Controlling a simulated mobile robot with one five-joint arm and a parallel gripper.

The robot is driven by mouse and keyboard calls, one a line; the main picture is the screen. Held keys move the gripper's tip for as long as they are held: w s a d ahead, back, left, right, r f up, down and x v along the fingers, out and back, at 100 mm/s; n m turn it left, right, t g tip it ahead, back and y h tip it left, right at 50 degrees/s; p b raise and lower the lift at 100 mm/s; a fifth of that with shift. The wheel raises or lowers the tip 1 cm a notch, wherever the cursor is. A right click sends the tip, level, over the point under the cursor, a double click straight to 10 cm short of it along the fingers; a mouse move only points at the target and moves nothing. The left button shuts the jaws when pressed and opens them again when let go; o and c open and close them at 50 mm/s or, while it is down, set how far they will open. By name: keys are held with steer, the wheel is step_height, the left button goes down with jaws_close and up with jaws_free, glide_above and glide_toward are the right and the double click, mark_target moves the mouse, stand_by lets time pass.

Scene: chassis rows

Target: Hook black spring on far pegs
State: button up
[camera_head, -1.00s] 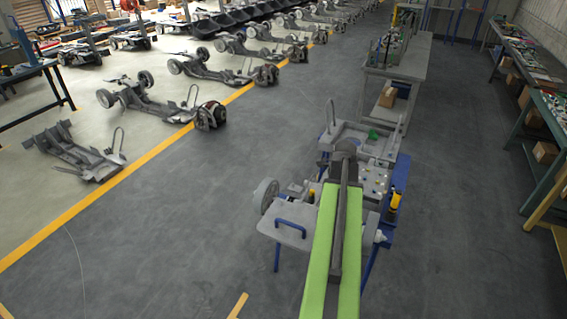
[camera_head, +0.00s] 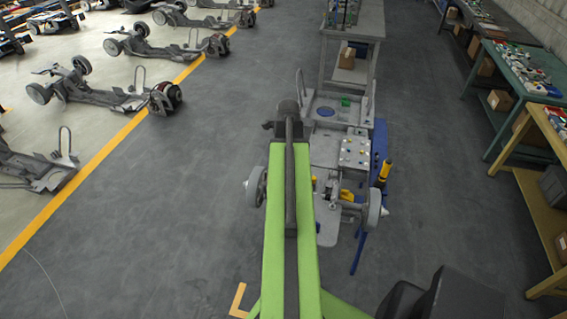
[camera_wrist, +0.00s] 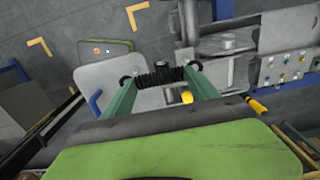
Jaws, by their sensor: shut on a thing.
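The black spring (camera_wrist: 158,78) shows in the wrist view as a coil lying across between the two green fingers of my gripper (camera_wrist: 158,84). The fingers stand apart, one at each end of the spring, and hold it. Below it in the view are the chassis parts and the grey plate. In the head view, a chassis with a knobbed panel (camera_head: 356,152) and wheels sits on a blue-framed stand, partly hidden by my green arm. The spring is not visible in that view. I cannot pick out the far pegs for certain.
A yellow-handled tool (camera_head: 384,172) stands at the stand's right side. A grey bench (camera_head: 350,20) stands behind it, and a teal table (camera_head: 520,70) and yellow table (camera_head: 545,150) are at the right. Other chassis (camera_head: 105,95) line the left. Dark floor between is clear.

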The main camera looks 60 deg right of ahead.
steer(key=shift+f+b, duration=1.5)
steer(key=shift+f, duration=0.05)
steer(key=shift+f+b, duration=0.3)
steer(key=shift+s+f, duration=0.1)
steer(key=shift+s, duration=0.05)
steer(key=shift+f+b, duration=0.9)
steer(key=shift+b, duration=0.1)
steer(key=shift+f+b, duration=0.95)
steer(key=o, duration=1.5)
steer(key=shift+d, duration=0.1)
steer(key=shift+c, duration=0.2)
step_height(320, 180, up, 12)
steer(key=p, duration=1.2)
steer(key=shift+r, duration=0.15)
